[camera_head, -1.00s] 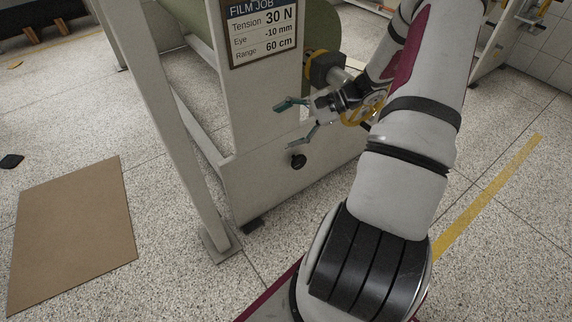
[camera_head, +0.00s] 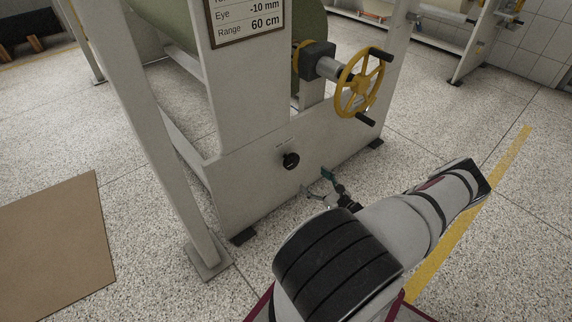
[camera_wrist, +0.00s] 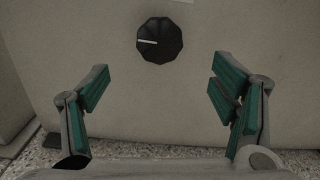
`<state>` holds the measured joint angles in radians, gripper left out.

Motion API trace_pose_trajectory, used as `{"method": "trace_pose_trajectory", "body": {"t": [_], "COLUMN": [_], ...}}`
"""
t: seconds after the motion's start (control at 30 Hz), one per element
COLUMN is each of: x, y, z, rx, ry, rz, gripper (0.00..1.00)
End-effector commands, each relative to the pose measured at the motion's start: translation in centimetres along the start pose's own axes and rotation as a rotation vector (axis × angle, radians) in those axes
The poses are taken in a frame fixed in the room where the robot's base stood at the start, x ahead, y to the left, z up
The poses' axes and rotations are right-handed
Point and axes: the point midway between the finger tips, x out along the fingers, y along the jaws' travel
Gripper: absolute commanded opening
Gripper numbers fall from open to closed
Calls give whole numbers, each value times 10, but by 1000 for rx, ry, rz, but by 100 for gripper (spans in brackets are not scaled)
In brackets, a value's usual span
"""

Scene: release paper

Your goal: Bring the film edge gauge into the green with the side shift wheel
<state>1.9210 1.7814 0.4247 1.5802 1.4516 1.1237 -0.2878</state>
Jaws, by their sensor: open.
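The yellow side shift wheel (camera_head: 359,82) with black handles sits on a shaft at the right of the machine frame in the head view. My gripper (camera_head: 316,183) is low, below and left of the wheel, near the frame's lower panel. It is open and empty, with its green-padded fingers (camera_wrist: 160,95) spread wide in the wrist view. Nothing is between the fingers. A black knob (camera_head: 291,161) is on the lower panel; it also shows in the wrist view (camera_wrist: 160,40), above and beyond the fingertips. The film edge gauge is not seen.
A job board (camera_head: 245,18), cut off at the top, reads Eye -10 mm and Range 60 cm. A brown sheet (camera_head: 52,247) lies on the floor at left. A yellow floor line (camera_head: 470,215) runs at right. Open floor lies right of the machine.

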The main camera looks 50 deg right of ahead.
Motion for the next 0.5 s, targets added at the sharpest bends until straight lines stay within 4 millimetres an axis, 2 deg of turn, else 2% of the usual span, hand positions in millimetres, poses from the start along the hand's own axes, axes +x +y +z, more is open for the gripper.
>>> {"method": "trace_pose_trajectory", "body": {"t": [0.17, 0.5], "x": [16, 81], "y": [0, 1], "z": [-1, -2], "rx": [1, 1], "ry": [-2, -3], "rz": [-1, 2], "gripper": [79, 79]}}
